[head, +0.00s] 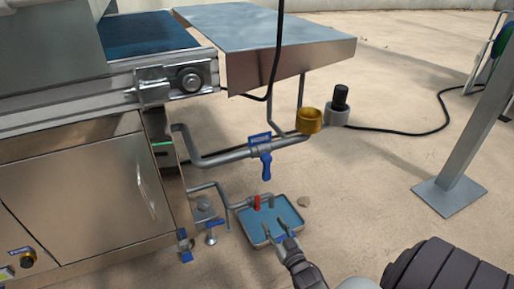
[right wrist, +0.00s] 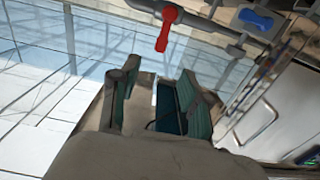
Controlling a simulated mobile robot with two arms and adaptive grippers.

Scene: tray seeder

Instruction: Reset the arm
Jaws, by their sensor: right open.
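My right gripper (head: 276,238) reaches in from the bottom right of the head view. It is over a shallow metal tray (head: 246,228) that looks filled with blue liquid. In the right wrist view the gripper's two fingers (right wrist: 160,100) stand apart, with nothing seen between them. A red valve handle (head: 257,202) is on the pipe above the tray, beyond the gripper. It also shows past the fingertips in the right wrist view (right wrist: 167,30), apart from them. My left gripper is out of view.
The steel machine (head: 90,185) stands at the left, with pipes and a blue-handled valve (head: 265,165) on its right side. A yellow cup-like part (head: 309,121) and a grey post (head: 470,140) are farther right. The floor between is mostly clear, with a black cable across it.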

